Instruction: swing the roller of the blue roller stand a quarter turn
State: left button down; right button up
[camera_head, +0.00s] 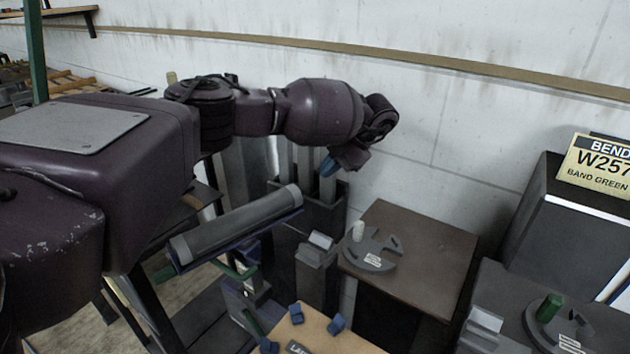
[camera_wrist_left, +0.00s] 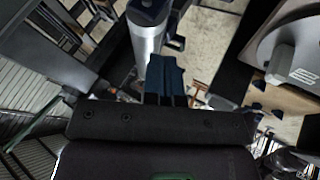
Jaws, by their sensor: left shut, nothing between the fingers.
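The roller (camera_head: 235,225) is a grey cylinder lying in a narrow dark blue cradle (camera_head: 245,240), slanting from lower left to upper right in the head view. In the left wrist view the roller (camera_wrist_left: 147,42) stretches away from the fingers, its dark blue end at the top. My left gripper (camera_head: 330,165) has blue fingers and points down, beyond and above the roller's upper right end. Its fingers (camera_wrist_left: 167,80) are shut and empty, overlapping the roller in the wrist picture; contact cannot be told. The lower stand is partly hidden. My right gripper is out of view.
A brown-topped table (camera_head: 425,250) with a grey disc (camera_head: 370,252) and pale peg stands right of the roller. A tan board (camera_head: 320,342) with several blue pieces is in front. A dark bin (camera_head: 318,207) stands behind the roller. A yellow sign (camera_head: 597,165) is at the right.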

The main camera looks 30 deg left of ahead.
aim_at(303, 192)
pick_arm(q)
jog(key=s+d+f+n+t+y+p, duration=0.1)
jog(key=s+d+n+t+y+p, duration=0.65)
jog(key=n, duration=0.95)
jog(key=w+a+f+b, duration=0.1)
jog(key=a, duration=0.2)
jog(key=w+a+f+h+b, duration=0.1)
jog(key=a+f+b, duration=0.1)
jog(key=a, duration=0.1)
jog(key=w+a+f+h+b, duration=0.1)
jog(key=w+a+f+b, duration=0.1)
jog(key=a, duration=0.1)
jog(key=shift+w+a+f+n, duration=0.1)
jog(key=shift+a+f+n, duration=0.1)
jog(key=shift+n, duration=0.1)
jog(key=shift+w+a+r+b, duration=0.2)
jog(key=shift+a+b, duration=0.1)
jog(key=shift+a, duration=0.35)
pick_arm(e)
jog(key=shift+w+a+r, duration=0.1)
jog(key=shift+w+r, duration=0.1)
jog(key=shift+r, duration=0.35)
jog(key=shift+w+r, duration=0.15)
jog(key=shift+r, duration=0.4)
